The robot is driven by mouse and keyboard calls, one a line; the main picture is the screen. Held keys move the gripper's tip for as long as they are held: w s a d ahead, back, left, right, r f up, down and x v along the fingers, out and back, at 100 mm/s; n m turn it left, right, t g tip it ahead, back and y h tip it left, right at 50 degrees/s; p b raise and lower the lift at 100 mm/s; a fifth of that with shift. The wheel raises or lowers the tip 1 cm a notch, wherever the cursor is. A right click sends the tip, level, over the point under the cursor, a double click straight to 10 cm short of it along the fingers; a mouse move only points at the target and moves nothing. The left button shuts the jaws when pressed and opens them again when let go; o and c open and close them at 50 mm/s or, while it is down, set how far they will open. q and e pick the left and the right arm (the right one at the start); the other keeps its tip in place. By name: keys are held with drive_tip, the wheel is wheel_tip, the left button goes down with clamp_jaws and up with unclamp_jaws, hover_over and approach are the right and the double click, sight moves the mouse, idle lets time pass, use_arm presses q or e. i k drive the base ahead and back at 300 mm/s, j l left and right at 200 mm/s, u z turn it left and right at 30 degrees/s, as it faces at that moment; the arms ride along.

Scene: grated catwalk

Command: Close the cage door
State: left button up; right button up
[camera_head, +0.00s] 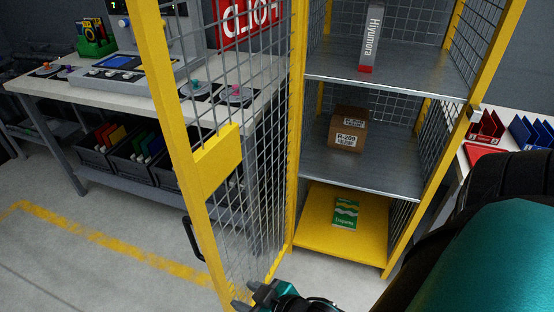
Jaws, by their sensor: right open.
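The cage door (190,135) is a yellow frame with grey wire mesh. It stands swung open at the left of the cage (297,130), hinged on the cage's left post. A yellow plate (215,160) crosses the door, and a black handle (192,240) sits on its outer edge. My right gripper (256,294) is at the bottom of the view, open, close to the door's lower part. I cannot tell whether it touches the door. Its arm fills the lower right. My left gripper is not in view.
Cage shelves hold a white and red box (371,35), a cardboard box (347,130) and a green packet (345,213). A workbench (120,95) with bins underneath stands behind the door. Red and blue trays (485,130) are at right. The floor (90,265) at left is clear.

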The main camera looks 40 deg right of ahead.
sight(200, 173)
drive_tip(key=i+j+z, duration=0.2)
drive_tip(key=z, duration=0.3)
drive_tip(key=i+j+z, duration=0.2)
drive_tip(key=j+z, duration=0.15)
drive_tip(key=z, duration=0.15)
drive_tip(key=i+j+z, duration=0.1)
drive_tip(key=j+z, duration=0.25)
drive_tip(key=z, duration=0.15)
drive_tip(key=j+z, duration=0.5)
drive_tip(key=i+j+z, duration=0.1)
drive_tip(key=j+z, duration=1.1)
drive_tip(key=j, duration=0.15)
drive_tip(key=j+z, duration=0.3)
drive_tip(key=z, duration=0.15)
drive_tip(key=k+j+z, duration=0.1)
drive_tip(key=j+z, duration=0.15)
drive_tip(key=z, duration=0.25)
drive_tip(key=k+j+z, duration=0.1)
drive_tip(key=j, duration=0.2)
drive_tip(key=j+z, duration=0.1)
drive_tip(key=j, duration=0.2)
drive_tip(key=k+j+z, duration=0.1)
drive_tip(key=j, duration=0.2)
drive_tip(key=k+j, duration=0.15)
drive_tip(key=j, duration=0.2)
drive_tip(key=k+j, duration=0.2)
drive_tip(key=j, duration=0.15)
drive_tip(key=i+j+z, duration=0.05)
